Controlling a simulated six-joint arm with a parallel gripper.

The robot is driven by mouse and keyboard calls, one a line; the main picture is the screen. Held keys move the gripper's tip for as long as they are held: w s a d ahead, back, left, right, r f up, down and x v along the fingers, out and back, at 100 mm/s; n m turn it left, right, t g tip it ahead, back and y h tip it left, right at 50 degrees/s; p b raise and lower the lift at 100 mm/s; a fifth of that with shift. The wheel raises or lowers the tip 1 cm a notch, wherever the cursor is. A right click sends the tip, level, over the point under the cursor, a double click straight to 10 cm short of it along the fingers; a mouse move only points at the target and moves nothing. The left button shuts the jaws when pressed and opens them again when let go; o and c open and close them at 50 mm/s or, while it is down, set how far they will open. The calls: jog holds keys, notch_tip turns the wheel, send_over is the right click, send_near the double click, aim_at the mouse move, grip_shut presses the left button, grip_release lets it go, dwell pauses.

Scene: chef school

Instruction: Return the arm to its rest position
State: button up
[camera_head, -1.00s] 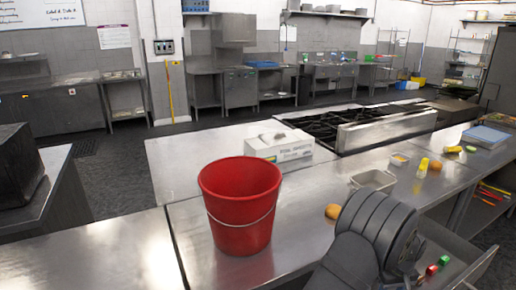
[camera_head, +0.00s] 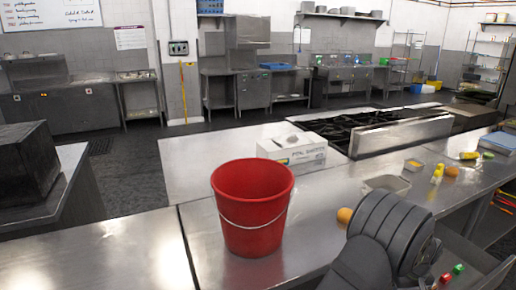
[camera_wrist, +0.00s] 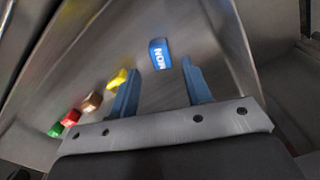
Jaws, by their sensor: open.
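My gripper (camera_wrist: 160,78) shows in the wrist view with its two blue fingers spread apart and nothing held between them. A blue item with white lettering (camera_wrist: 160,53) lies beyond the fingertips on a metal surface, apart from them. In the head view my dark grey arm is at the lower right, beside the steel counter (camera_head: 320,215); the gripper itself is hidden there.
A red bucket (camera_head: 252,208) stands on the counter left of my arm. A white box (camera_head: 292,150), a metal pan (camera_head: 387,184) and an orange round item (camera_head: 345,215) are nearby. Several small coloured items, including a red one (camera_wrist: 71,118), lie left in the wrist view.

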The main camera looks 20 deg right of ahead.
notch_tip(320, 180, up, 7)
notch_tip(320, 180, down, 11)
jog(key=shift+a+f, duration=0.1)
jog(key=shift+f, duration=0.05)
notch_tip(320, 180, up, 46)
jog(key=w+a+n, duration=0.2)
jog(key=w+a, duration=0.2)
jog(key=w, duration=0.4)
jog(key=w+a+n, duration=0.1)
jog(key=w+a, duration=0.4)
jog(key=w, duration=0.4)
jog(key=shift+w+n, duration=0.25)
jog(key=shift+n, duration=0.15)
